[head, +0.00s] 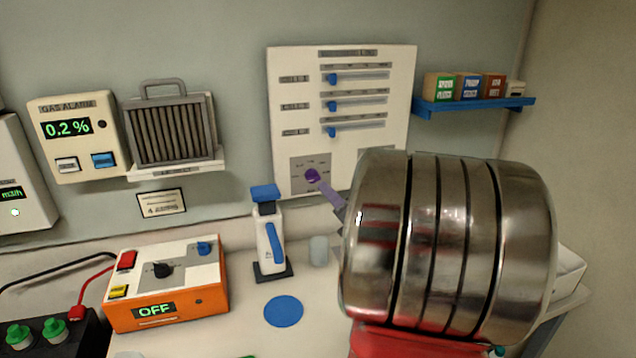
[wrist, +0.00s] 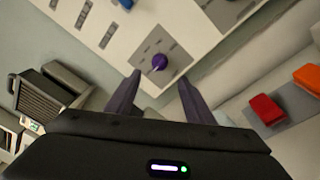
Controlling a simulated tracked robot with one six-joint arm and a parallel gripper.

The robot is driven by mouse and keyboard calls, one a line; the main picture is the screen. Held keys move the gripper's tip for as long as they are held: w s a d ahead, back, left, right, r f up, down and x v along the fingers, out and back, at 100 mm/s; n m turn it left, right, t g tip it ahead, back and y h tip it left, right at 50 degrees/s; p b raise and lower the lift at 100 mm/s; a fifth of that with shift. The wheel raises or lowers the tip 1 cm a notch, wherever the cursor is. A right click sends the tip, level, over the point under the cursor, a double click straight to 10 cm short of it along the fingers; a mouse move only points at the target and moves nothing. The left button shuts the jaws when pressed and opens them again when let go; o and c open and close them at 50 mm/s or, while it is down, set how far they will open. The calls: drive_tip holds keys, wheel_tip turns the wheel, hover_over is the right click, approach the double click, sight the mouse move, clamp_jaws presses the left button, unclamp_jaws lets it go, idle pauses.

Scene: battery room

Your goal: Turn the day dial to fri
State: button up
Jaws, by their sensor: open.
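The day dial is a small purple knob (head: 312,174) on a grey plate low on the white wall panel (head: 290,80). In the wrist view the purple knob (wrist: 159,62) shows on its grey plate, with a pale pointer mark; the day labels around it are too small to read. My gripper (head: 327,191) is close to the knob, coming from the lower right, partly hidden behind my arm in the head view. In the wrist view my gripper (wrist: 160,76) is open, its two dark purple fingers apart. The knob appears between and just beyond the fingertips; contact cannot be told.
Several blue sliders (head: 333,105) sit above the dial on the same panel. Below are a white bottle with a blue cap (head: 268,240), a grey cup (head: 319,250) and a blue disc (head: 283,311). An orange box reading OFF (head: 215,290) stands left; a blue shelf (head: 475,106) hangs right.

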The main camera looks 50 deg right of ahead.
sight(316, 180)
drive_tip(key=x, duration=1)
drive_tip(key=shift+c, duration=0.3)
drive_tip(key=c, duration=1)
